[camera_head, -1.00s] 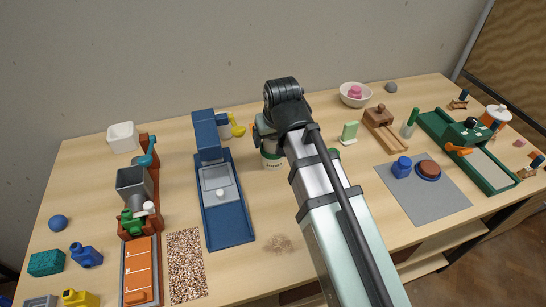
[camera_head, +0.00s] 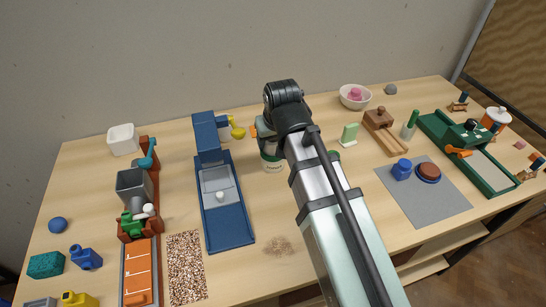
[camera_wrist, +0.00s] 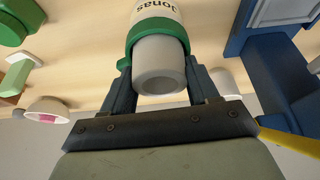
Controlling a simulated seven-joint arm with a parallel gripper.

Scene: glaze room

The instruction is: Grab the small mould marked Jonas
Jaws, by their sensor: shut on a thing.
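The small mould marked Jonas (camera_wrist: 160,67) is between the two dark fingers of my gripper (camera_wrist: 159,76) in the wrist view. It has a grey hollow end, a green band and a pale label reading "Jonas". My gripper is shut on it. In the head view the mould (camera_head: 272,162) shows partly, with its pale label and green band, just below my wrist. My arm hides its right side and most of the fingers there. I cannot tell whether its base touches the table.
A light green stand (camera_head: 349,134), a wooden piece (camera_head: 385,130) and a white bowl (camera_head: 355,96) are to the right. A speckled patch (camera_head: 278,246) lies in front.

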